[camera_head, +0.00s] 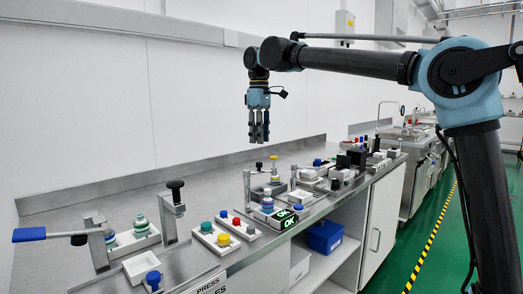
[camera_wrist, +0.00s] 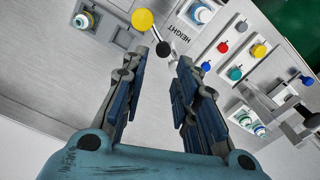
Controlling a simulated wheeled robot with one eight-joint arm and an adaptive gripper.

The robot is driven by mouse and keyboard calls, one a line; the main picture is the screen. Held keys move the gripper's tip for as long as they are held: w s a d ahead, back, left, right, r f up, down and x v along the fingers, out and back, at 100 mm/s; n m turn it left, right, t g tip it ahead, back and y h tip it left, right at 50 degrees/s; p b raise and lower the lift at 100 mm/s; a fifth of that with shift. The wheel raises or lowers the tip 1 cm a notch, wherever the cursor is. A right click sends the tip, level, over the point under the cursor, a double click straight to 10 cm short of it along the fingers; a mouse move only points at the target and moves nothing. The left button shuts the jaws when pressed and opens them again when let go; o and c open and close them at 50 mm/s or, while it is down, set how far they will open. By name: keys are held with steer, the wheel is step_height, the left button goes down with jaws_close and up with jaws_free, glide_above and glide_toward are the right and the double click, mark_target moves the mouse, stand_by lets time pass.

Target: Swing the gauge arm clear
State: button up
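My gripper (camera_head: 258,136) hangs high above the bench in the head view, fingers pointing down. In the wrist view my gripper (camera_wrist: 163,58) is open, with nothing between its fingers. Beyond the fingertips is the station labelled HEIGHT. A yellow round knob (camera_wrist: 142,19) and a dark knob (camera_wrist: 163,48) with a light link between them stand there; this looks like the gauge arm. The yellow knob also shows small in the head view (camera_head: 274,158), below and right of my gripper. The gripper is apart from it. How the arm pivots is too small to tell.
The metal bench (camera_head: 110,195) runs along a wall. A blue-handled lever (camera_head: 30,234) and a black-knobbed post (camera_head: 176,190) stand at front left. A button box (camera_head: 225,238) and green OK displays (camera_head: 286,222) line the front edge. The back strip is mostly clear.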

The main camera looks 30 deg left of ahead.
steer(key=shift+r, duration=1.85)
steer(key=w+d+f+m, duration=0.2)
steer(key=w+d, duration=0.4)
steer(key=d, duration=0.3)
steer(key=w+d+f+m, duration=0.15)
steer(key=w+d, duration=0.35)
steer(key=d, duration=0.5)
steer(key=w+d+f+m, duration=0.1)
steer(key=d+f+m, duration=0.15)
steer(key=d, duration=0.65)
steer(key=w+d+f+m, duration=0.1)
steer(key=d+f+m, duration=0.15)
steer(key=d, duration=0.65)
steer(key=s+d+f+m+t, duration=0.1)
steer(key=s+d+f+m, duration=0.15)
steer(key=d+f, duration=0.5)
steer(key=s+d+f+m+t, duration=0.1)
steer(key=s+d+f+m, duration=0.3)
steer(key=d, duration=0.6)
steer(key=s+d+f+m, duration=0.2)
steer(key=s+d+f, duration=0.3)
steer(key=f, duration=0.5)
steer(key=s+d+f+m, duration=0.2)
steer(key=s+d+f, duration=0.3)
steer(key=f, duration=0.4)
steer(key=shift+s+d+f, duration=0.3)
steer(key=shift+d+f, duration=0.1)
steer(key=shift+d, duration=0.2)
